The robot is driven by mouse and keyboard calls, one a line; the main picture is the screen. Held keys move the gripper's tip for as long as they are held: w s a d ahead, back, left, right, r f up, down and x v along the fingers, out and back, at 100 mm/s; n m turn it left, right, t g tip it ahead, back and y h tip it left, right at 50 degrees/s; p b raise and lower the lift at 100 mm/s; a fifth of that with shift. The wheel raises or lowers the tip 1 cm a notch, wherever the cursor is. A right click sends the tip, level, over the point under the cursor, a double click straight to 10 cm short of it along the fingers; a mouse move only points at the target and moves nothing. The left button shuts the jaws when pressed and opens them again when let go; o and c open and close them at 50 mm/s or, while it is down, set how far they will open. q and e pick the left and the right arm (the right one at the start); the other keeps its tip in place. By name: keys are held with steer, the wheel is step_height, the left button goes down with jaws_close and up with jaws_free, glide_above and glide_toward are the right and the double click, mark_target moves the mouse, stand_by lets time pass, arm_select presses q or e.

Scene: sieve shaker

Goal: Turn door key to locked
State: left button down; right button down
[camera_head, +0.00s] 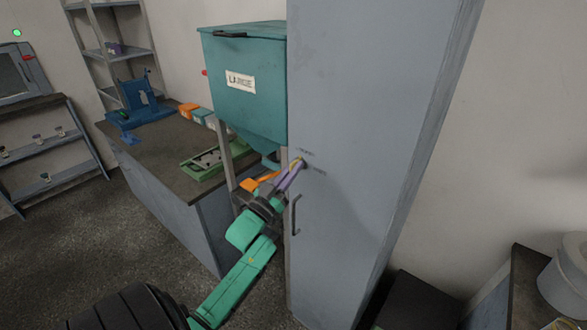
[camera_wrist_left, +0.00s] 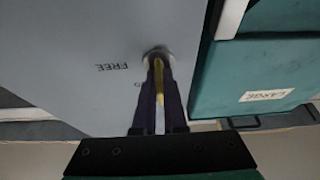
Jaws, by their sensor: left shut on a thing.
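The tall grey-blue cabinet door (camera_head: 345,110) stands right of centre in the head view. A yellow key (camera_wrist_left: 159,82) shows between the fingers in the left wrist view, with its end at a round lock (camera_wrist_left: 157,53) in the door. My left gripper (camera_head: 297,166) has purple fingers and is shut on the key at the door face. In the wrist view, the word FREE (camera_wrist_left: 111,67) is printed on the door beside the lock. A second marking is mostly hidden by a finger. The key's exact angle is hard to tell. My right gripper is out of view.
A dark door handle (camera_head: 295,215) is just below my left gripper. A teal hopper (camera_head: 255,110) with a label stands close left of the cabinet. A workbench (camera_head: 150,143) with a blue device and a green tray is further left. Open floor lies at the lower left.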

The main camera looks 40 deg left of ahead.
arm_select(q)
steer(key=shift+f, duration=0.3)
steer(key=c, duration=1.1)
jaws_free()
steer(key=shift+o, duration=0.6)
steer(key=shift+r, duration=0.15)
steer(key=b+v, duration=0.4)
steer(key=v, duration=1)
steer(key=shift+s+b, duration=0.3)
steer(key=shift+s, duration=0.05)
